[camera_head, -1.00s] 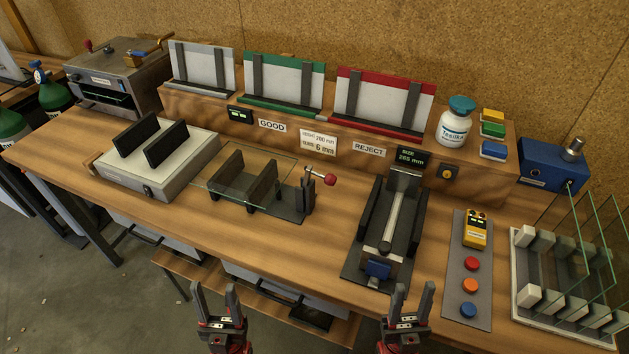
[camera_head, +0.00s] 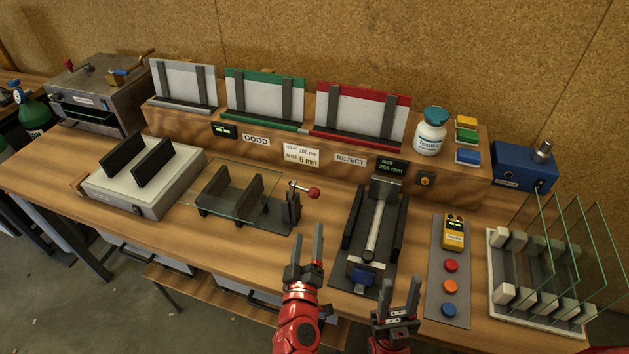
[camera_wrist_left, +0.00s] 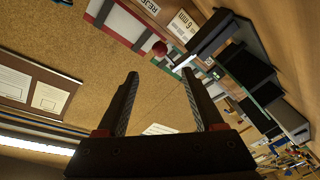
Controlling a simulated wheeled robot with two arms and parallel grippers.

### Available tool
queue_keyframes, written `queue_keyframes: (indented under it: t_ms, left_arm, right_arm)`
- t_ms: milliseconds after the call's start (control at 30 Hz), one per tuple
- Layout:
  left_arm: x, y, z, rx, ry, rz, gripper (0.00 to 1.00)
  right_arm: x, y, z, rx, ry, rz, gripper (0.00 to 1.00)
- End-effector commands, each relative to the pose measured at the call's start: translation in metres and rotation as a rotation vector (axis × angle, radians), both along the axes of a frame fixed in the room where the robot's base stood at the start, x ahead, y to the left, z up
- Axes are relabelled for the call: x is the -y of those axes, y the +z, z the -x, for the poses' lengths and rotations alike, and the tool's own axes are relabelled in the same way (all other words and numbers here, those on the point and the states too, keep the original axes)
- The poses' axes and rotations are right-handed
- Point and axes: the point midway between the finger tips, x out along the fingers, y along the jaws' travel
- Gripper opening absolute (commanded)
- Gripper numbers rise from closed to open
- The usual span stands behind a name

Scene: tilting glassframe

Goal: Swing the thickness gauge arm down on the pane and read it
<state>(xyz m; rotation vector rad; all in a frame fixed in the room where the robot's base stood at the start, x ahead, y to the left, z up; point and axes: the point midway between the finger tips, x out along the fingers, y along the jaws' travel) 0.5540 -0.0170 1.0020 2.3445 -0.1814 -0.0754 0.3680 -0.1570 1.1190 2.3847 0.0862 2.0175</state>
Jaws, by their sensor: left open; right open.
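The thickness gauge has a raised arm (camera_head: 302,188) with a red ball knob (camera_head: 314,193), mounted on a dark post (camera_head: 291,207) at the right end of a black stand. A clear glass pane (camera_head: 228,203) rests on the stand's two dark supports. In the left wrist view the red knob (camera_wrist_left: 159,48) shows beyond the fingers. My left gripper (camera_head: 308,248) is open and empty, in front of the gauge and below the knob in the head view, apart from it. My right gripper (camera_head: 401,296) is open and empty at the table's front edge, below the size fixture.
The size fixture (camera_head: 375,225) stands right of the gauge. A white scale-like box (camera_head: 150,182) stands to its left. Buttons line a grey panel (camera_head: 449,275); a rack of upright panes (camera_head: 540,265) is at the far right. Bare wood (camera_head: 330,215) lies between gauge and fixture.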

Motion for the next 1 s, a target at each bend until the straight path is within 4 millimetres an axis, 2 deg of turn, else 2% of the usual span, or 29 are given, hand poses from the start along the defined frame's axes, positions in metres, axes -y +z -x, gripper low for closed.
queue_keyframes:
  t_ms: [167, 700, 1000]
  left_arm:
    - [0.002, 0.002, -0.014, -0.001, -0.001, 0.004, 0.69]
    - [0.016, 0.004, -0.113, 0.000, 0.000, -0.001, 0.69]
    - [0.025, 0.003, -0.154, 0.001, -0.004, -0.001, 0.69]
  right_arm:
    - [0.000, 0.003, 0.000, 0.000, 0.000, 0.000, 0.44]
    - [0.000, 0.028, 0.000, 0.000, 0.000, 0.000, 0.44]
    - [0.000, 0.040, 0.000, 0.000, 0.000, 0.000, 0.44]
